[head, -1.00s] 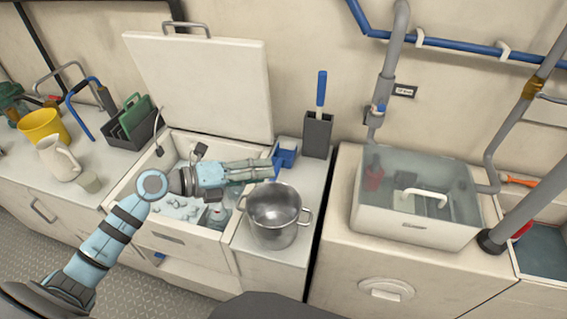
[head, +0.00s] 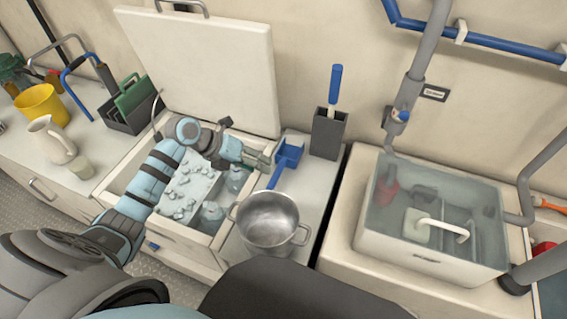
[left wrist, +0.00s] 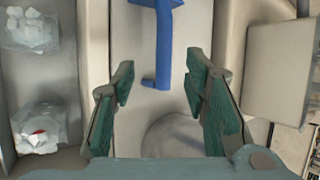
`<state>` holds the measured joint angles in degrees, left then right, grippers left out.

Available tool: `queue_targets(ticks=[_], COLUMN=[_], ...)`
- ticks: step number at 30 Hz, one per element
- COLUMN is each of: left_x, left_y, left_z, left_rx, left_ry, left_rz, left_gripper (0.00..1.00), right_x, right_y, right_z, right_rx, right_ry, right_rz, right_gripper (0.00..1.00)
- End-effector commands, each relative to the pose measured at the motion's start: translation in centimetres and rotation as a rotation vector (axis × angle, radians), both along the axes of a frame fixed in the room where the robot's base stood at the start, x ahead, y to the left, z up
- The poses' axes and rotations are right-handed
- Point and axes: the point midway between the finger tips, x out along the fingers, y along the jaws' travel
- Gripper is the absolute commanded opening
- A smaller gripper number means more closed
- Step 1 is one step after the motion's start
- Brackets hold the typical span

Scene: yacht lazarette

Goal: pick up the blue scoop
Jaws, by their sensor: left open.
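The blue scoop (head: 289,156) lies on the pale counter strip beside the open cooler box, behind the steel pot. Its handle points toward the pot. My left gripper (head: 266,156) is at the scoop's left, reaching over the open box. In the left wrist view the scoop's blue handle (left wrist: 164,50) runs down the upper middle, its end between the two green-padded fingers (left wrist: 160,88). The fingers are spread, with gaps on both sides of the handle. The scoop's head is cut off at the top of that view. My right gripper is not in view.
The steel pot (head: 268,222) stands just in front of the scoop. A grey holder (head: 328,136) with a blue-handled tool (head: 335,85) stands behind it. The open box (head: 110,190) holds ice and jars, its raised lid (head: 205,65) behind. A clear-lidded tank (head: 430,262) is at right.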

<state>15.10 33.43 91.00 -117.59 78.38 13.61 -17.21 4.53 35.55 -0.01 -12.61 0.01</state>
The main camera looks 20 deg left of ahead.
Motion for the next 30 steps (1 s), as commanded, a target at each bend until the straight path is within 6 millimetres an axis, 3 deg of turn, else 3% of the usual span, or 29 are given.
queue_targets(ticks=[4, 12, 20, 28, 30], left_x=[1.3, 2.9, 3.3, 3.3, 3.3], left_y=[-1.5, -3.9, -4.2, -4.2, -4.2], left_z=[-2.2, -5.8, -6.3, -6.3, -6.3], left_rx=[-0.003, -0.004, -0.001, -0.001, -0.001], left_ry=[-0.001, 0.000, -0.002, -0.001, -0.001], left_rz=[-0.003, 0.000, 0.001, 0.002, 0.002], left_gripper=[0.41, 0.41, 0.41, 0.01, 0.00], right_x=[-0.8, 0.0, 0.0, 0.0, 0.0], right_y=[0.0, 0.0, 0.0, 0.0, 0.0], right_z=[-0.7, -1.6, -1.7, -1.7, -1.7], right_rx=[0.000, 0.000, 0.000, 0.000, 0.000], right_ry=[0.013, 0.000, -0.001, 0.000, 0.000], right_rz=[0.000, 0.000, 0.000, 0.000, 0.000], right_gripper=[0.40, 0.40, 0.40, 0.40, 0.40])
